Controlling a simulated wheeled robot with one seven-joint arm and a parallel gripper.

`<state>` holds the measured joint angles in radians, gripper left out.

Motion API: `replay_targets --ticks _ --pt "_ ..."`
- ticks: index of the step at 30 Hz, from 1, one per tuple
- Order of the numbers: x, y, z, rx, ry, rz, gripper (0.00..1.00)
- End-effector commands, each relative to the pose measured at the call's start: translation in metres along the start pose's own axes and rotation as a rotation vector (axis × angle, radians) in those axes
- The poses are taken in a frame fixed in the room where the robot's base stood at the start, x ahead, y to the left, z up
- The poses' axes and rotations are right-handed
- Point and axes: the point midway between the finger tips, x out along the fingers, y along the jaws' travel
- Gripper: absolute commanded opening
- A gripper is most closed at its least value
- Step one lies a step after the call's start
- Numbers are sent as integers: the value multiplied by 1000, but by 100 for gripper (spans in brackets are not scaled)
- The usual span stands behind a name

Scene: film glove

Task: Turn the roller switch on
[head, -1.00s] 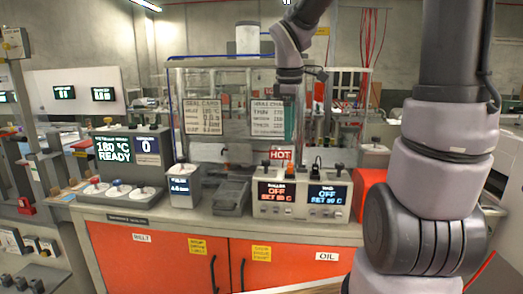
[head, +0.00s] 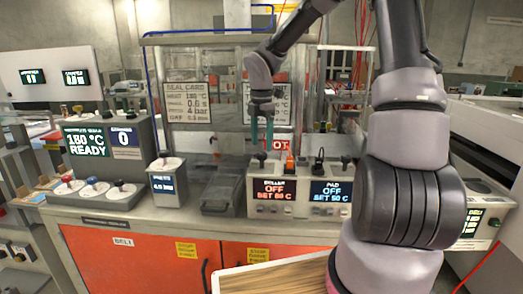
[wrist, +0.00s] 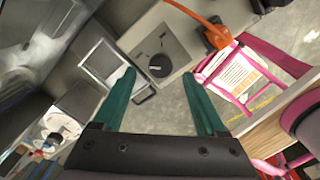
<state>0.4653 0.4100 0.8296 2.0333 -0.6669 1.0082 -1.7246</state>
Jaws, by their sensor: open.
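The control box (head: 299,210) stands on the bench, its left display (head: 272,191) reading ROLLER OFF, SET 80 C. A black knob (head: 261,157) stands on top above that display; I take it for the roller switch. My gripper (head: 262,143) points down just above this knob, its teal fingers apart and empty. In the wrist view my gripper (wrist: 160,74) is open, and a round black knob (wrist: 159,66) on a grey plate shows between the fingertips. I cannot tell from this view how far below the tips it is.
The right display (head: 332,191) reads PAD OFF. An orange switch (head: 290,163) and a black one (head: 319,157) stand beside the roller knob. A red HOT sign (head: 278,144) is behind. A dark tray (head: 222,192) lies left of the box.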

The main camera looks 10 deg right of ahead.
Motion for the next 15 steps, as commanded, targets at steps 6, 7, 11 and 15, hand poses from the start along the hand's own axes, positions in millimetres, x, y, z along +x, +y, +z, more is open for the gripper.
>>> replay_targets --ticks 6,7,11,15 --pt "28 0 -1 0 1 0 74" --pt "30 0 -1 0 1 0 74" --pt "35 0 0 1 0 0 74" --pt "35 0 0 1 0 1 74"
